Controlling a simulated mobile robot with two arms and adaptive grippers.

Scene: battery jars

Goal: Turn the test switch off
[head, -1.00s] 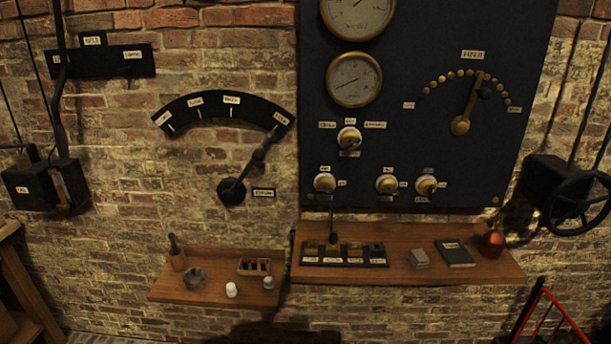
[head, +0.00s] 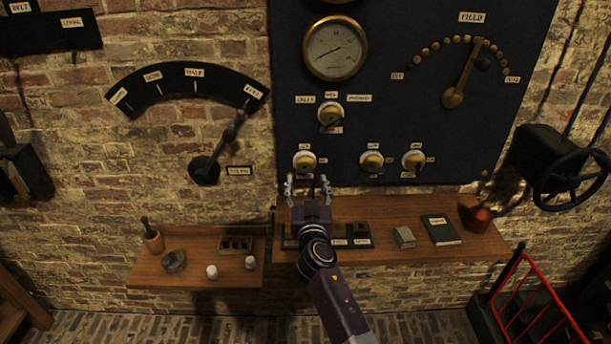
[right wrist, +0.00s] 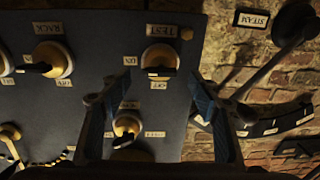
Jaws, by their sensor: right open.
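The test switch (right wrist: 160,56) is a round brass-and-cream knob with a dark handle on the dark panel. The wrist picture is upside down, with its TEST label above the knob, ON at left and OFF below. My right gripper (head: 308,188) is open and empty, just below that knob in the picture. In the right wrist view its spread fingers (right wrist: 160,95) flank the area below the knob, with no visible contact. My left gripper is out of view.
The RACK switch (right wrist: 55,60) and another knob (right wrist: 127,126) are close by. A wooden shelf (head: 480,245) below the panel holds a book (head: 440,230), a small box (head: 404,237) and a copper vessel (head: 475,215). A long lever (head: 228,137) stands on the wall at left.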

